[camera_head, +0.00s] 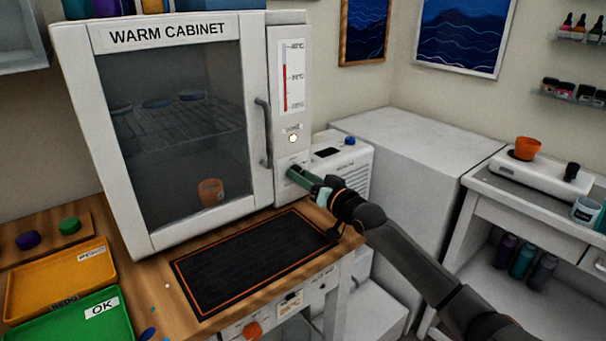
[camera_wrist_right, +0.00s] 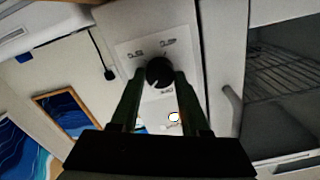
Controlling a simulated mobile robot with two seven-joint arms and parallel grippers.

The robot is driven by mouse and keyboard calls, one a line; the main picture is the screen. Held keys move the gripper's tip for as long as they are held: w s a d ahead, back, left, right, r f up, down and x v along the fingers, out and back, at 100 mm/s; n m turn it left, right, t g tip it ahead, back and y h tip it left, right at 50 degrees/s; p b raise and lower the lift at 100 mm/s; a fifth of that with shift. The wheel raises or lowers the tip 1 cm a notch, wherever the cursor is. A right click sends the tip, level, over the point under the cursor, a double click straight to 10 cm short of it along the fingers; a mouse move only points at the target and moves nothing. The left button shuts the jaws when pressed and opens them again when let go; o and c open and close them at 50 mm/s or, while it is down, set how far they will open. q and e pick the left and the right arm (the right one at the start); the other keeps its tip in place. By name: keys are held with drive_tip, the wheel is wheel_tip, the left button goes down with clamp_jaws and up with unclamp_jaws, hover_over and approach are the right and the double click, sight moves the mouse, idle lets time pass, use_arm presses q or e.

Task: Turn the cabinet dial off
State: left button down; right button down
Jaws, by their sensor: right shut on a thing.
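The white warm cabinet (camera_head: 75,110) stands at the left on the wooden bench, its glass door closed. The black dial (camera_wrist_right: 159,72) sits on a white plate on the cabinet's front panel, with small labels too blurred to read. My right gripper (camera_head: 298,176) reaches the lower part of this panel and hides the dial in the head view. In the right wrist view, my right gripper (camera_wrist_right: 160,78) has one finger on each side of the dial and is shut on it. A small indicator light (camera_head: 292,138) above the dial glows. My left gripper is not in view.
A black mat (camera_head: 245,262) lies in front of the cabinet. Yellow (camera_head: 60,283) and green (camera_head: 75,322) trays are at the left. A white boxy machine (camera_head: 350,160) stands just right of the dial panel. The cabinet's door handle (camera_head: 264,135) is close left of the dial.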

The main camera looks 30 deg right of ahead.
use_arm(q)
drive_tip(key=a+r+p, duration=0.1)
drive_tip(key=p, duration=0.1)
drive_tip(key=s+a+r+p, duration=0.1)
drive_tip(key=p, duration=0.1)
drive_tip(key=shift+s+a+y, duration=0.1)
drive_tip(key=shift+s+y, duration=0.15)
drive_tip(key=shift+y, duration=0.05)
use_arm(e)
drive_tip(key=n, duration=1)
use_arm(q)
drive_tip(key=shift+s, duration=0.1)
use_arm(e)
drive_tip(key=shift+a, duration=0.1)
drive_tip(key=shift+c, duration=1.9)
unclamp_jaws()
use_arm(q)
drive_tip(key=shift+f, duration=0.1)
use_arm(e)
drive_tip(key=s+d, duration=0.1)
drive_tip(key=s, duration=1.1)
drive_tip(key=shift+s, duration=0.25)
